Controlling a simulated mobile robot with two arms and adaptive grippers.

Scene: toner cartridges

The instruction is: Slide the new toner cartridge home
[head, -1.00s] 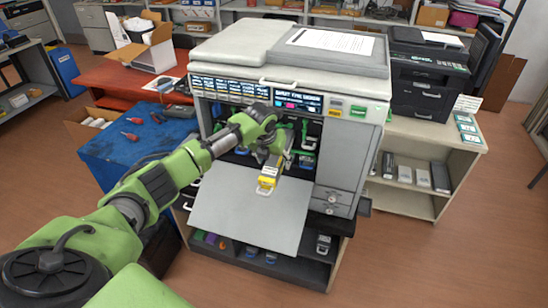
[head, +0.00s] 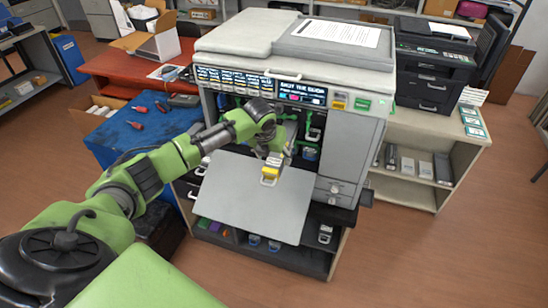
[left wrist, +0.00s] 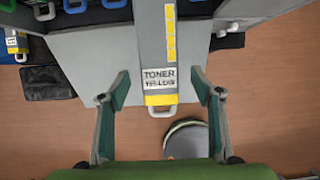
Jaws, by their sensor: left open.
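The toner cartridge (head: 271,171) has a yellow end with a small handle and projects from the printer's front bay over the lowered door (head: 250,205). In the left wrist view the cartridge (left wrist: 158,75) is grey with a yellow strip, a "TONER YELLOW" label and a pale handle. My left gripper (head: 270,148) is at the printer's opening, above the cartridge. In the left wrist view its fingers (left wrist: 161,100) are open, one on each side of the cartridge with visible gaps. The cartridge's inner end is hidden in the wrist view. My right gripper is not in view.
The printer (head: 365,140) has a lit display (head: 302,92) above the bay. Other coloured cartridge handles show in the bay. A blue-topped bench (head: 130,135) with red-handled tools stands left. A low shelf (head: 425,130) with a black printer stands right. Floor in front is clear.

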